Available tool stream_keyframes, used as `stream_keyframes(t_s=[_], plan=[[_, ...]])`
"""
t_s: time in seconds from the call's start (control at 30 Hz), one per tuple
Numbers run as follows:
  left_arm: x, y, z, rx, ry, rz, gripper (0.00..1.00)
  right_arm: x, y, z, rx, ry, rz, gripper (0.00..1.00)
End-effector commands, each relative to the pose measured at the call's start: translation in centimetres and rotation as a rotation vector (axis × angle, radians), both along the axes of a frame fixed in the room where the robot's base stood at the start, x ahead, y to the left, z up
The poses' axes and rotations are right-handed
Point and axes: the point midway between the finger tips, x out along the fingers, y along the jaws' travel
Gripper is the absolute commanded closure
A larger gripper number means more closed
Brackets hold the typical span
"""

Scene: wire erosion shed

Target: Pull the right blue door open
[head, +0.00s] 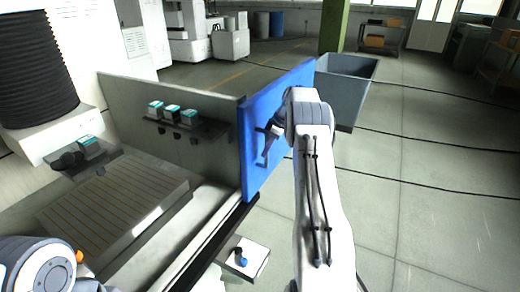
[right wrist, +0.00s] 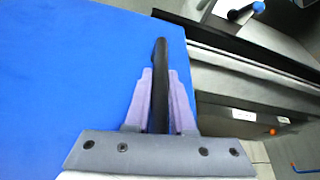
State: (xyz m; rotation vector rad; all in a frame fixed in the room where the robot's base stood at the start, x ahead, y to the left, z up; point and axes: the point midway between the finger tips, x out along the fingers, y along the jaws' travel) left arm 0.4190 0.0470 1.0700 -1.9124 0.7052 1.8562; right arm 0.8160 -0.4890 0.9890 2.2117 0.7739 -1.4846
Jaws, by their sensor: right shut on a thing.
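The right blue door (head: 255,115) stands upright at the right end of the machine's grey side wall, angled out from the front rail. It also fills the left of the right wrist view (right wrist: 70,80). Its dark bar handle (head: 266,155) is on the face towards me. My right gripper (head: 274,130) is at the door, partly hidden by its own wrist. In the right wrist view, its purple fingers (right wrist: 158,100) are shut around the black handle (right wrist: 160,60). At the lower left, part of my left arm shows, but its gripper does not.
A grey bin (head: 348,85) stands just behind the door. Inside the machine are a slotted table (head: 115,205) and a shelf with several small teal-and-white boxes (head: 172,113). A small panel with a blue knob (head: 248,262) is at the front.

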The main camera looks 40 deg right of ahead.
Motion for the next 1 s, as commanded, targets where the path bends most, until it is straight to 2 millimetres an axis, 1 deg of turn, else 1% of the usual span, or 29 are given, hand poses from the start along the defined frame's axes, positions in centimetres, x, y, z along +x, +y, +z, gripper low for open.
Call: stream_keyframes(t_s=[0.03, 0.3, 0.33, 0.37, 0.4, 0.77, 0.87, 1.0], plan=[[0.0, 0.0, 0.0, 0.000, 0.000, 0.000, 0.13, 0.3, 0.2, 0.1, 0.005, -0.008, 0.001, 1.00], [0.0, 0.0, 0.0, 0.000, 0.000, 0.000, 0.13, 0.2, 0.0, 0.1, 0.004, -0.010, -0.003, 1.00], [0.0, 0.0, 0.0, 0.000, 0.000, 0.000, 0.13, 0.2, 0.0, 0.1, 0.004, -0.010, -0.003, 0.74], [0.0, 0.0, 0.0, 0.000, 0.000, 0.000, 0.13, 0.2, 0.0, 0.1, 0.005, -0.009, -0.003, 0.62], [0.0, 0.0, 0.0, 0.000, 0.000, 0.000, 0.13, 0.2, 0.0, 0.1, 0.005, -0.009, -0.003, 0.48], [0.0, 0.0, -0.1, 0.000, 0.000, 0.000, 0.13, 0.0, -0.2, 0.3, 0.002, -0.006, -0.003, 0.48], [0.0, 0.0, -0.3, 0.000, 0.000, 0.000, 0.13, -0.2, -0.4, 1.1, 0.000, -0.007, -0.003, 0.48], [0.0, 0.0, -0.8, 0.000, 0.000, 0.000, 0.13, -0.9, -1.1, 3.5, -0.001, -0.010, -0.003, 0.48]])
